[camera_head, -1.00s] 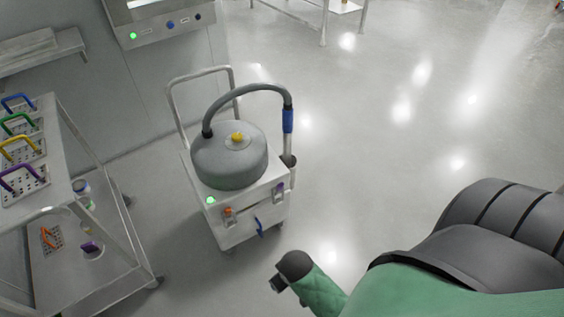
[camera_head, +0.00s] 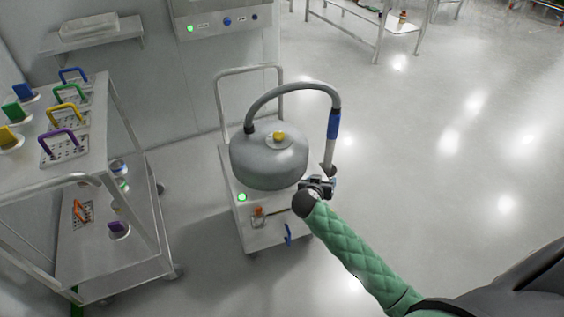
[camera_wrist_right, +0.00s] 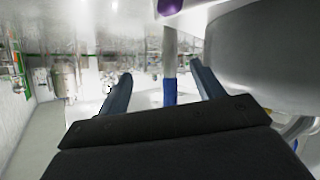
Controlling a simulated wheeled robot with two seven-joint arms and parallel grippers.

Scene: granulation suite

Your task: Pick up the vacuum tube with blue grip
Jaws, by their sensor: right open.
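The vacuum tube stands upright at the right side of the wheeled vacuum cart, with a blue grip (camera_head: 333,124) on its grey metal wand. A grey hose arches from the drum to its top. My right gripper (camera_head: 322,184) is by the cart's right edge, below the blue grip in the picture. In the right wrist view my right gripper (camera_wrist_right: 161,72) is open, and the tube with its blue grip (camera_wrist_right: 170,92) shows between the two fingers. I cannot tell whether they touch it. My left gripper is out of view.
The grey drum (camera_head: 268,160) with a yellow knob sits on the white cart beside the tube. A steel shelf trolley (camera_head: 108,130) with coloured-handled racks stands at left. A wall panel (camera_head: 222,22) is behind.

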